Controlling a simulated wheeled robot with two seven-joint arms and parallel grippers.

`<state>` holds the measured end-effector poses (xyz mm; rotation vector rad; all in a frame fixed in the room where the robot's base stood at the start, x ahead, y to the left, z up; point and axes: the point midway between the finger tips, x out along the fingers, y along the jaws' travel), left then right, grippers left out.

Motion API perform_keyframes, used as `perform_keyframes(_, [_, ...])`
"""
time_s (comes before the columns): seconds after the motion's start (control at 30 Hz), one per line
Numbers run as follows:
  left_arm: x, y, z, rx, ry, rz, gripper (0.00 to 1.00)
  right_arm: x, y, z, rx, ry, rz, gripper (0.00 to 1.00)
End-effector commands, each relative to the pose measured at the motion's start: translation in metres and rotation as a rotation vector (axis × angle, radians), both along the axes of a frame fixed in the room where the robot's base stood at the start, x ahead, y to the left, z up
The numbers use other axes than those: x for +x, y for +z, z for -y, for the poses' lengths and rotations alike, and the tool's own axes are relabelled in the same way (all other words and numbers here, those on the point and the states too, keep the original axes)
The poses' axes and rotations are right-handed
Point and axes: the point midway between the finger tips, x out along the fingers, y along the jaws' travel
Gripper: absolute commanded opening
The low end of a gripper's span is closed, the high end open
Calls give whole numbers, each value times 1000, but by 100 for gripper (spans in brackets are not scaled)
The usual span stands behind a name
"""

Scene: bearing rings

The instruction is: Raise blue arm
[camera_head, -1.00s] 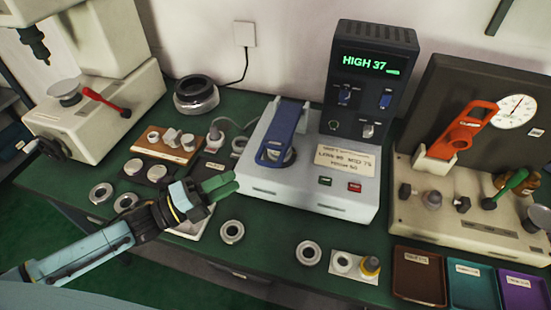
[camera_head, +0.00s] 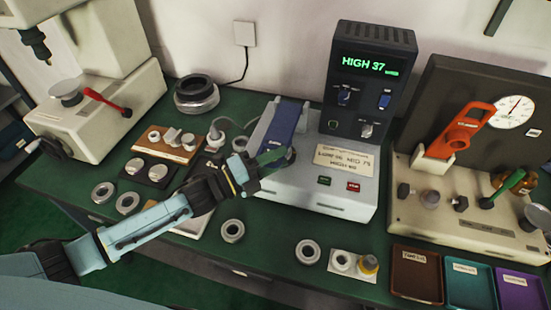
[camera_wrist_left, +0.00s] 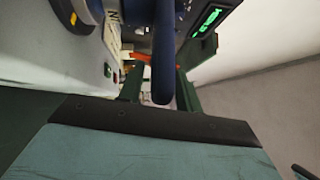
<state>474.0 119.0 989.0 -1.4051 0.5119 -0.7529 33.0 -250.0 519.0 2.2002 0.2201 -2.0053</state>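The blue arm (camera_head: 284,126) is on the pale machine (camera_head: 315,192) at the middle of the bench and slopes down toward its front. Its lower end is hidden by my left gripper (camera_head: 277,157) in the head view. In the left wrist view the blue arm (camera_wrist_left: 163,60) hangs between the two fingers (camera_wrist_left: 158,88), with a gap visible on both sides. The left gripper is open and does not grip the arm. My right gripper is not in view.
A dark display unit (camera_head: 372,75) reading HIGH 37 stands behind the machine. An orange lever (camera_head: 463,130) and dial stand at right, above brown (camera_head: 417,275), teal and purple trays. Several metal rings, such as one at the front (camera_head: 232,231), lie on the green bench.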

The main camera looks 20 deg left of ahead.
Motion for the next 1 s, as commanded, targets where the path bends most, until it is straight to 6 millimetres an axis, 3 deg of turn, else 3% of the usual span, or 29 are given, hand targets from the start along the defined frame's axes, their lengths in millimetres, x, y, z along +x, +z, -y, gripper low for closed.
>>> perform_keyframes(0.07, [0,0,0,0,0,0,34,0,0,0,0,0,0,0])
perform_keyframes(0.33, [0,0,0,0,0,0,0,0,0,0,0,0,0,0])
perform_keyframes(0.73, [0,8,0,-1,-2,-9,0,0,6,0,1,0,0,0])
perform_keyframes(1.0, [4,38,4,5,-13,-109,0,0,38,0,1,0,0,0])
